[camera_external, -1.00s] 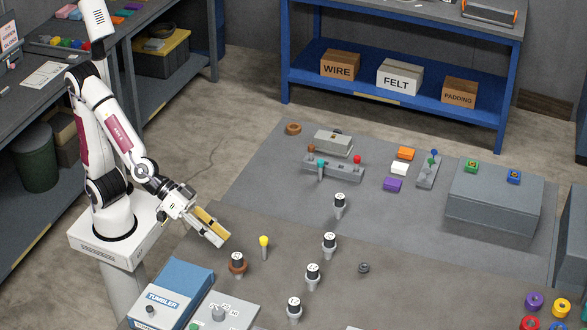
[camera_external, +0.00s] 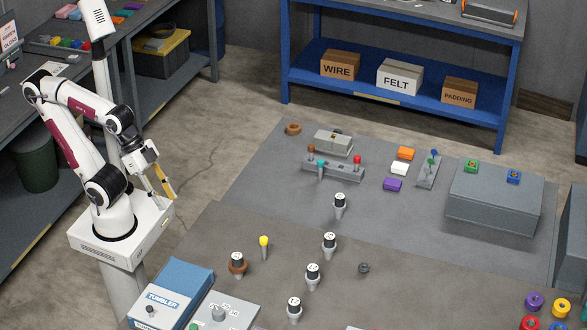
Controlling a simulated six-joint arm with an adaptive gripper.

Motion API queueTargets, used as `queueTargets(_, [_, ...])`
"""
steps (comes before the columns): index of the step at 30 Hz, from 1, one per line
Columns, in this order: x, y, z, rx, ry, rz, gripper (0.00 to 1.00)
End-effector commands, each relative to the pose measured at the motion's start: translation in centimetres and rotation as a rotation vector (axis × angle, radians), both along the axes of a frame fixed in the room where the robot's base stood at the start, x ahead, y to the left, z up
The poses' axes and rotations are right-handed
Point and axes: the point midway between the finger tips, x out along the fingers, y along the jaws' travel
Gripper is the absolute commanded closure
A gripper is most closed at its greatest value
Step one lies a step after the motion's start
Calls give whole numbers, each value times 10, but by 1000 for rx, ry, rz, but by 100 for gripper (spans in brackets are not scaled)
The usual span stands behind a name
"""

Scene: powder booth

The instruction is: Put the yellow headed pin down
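The yellow headed pin (camera_external: 264,247) stands upright on the grey work surface (camera_external: 205,232), just right of a black-and-white post with a brown ring around its base (camera_external: 237,264). Nothing is touching the pin. My gripper (camera_external: 170,193) is well to the left of it, drawn back over my base with its fingers pointing down. I cannot make out any object between the fingers, and their opening is too small and side-on to judge.
Several black-topped posts (camera_external: 330,245) stand right of the pin. The blue tumbler box (camera_external: 172,292) is at the front left. A grey block (camera_external: 333,169) with coloured pins stands further back.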

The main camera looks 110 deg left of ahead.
Motion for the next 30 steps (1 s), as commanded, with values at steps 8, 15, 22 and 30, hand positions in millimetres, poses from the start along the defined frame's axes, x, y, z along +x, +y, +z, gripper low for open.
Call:
queueTargets(8, [-32, 25, -6, 71, 63, 36, 67])
queueTargets(15, [-32, 26, -6, 73, 64, 36, 67])
queueTargets(22, [-32, 25, -6, 73, 64, 36, 67])
queueTargets(30, [-32, 25, -6, 73, 64, 36, 67])
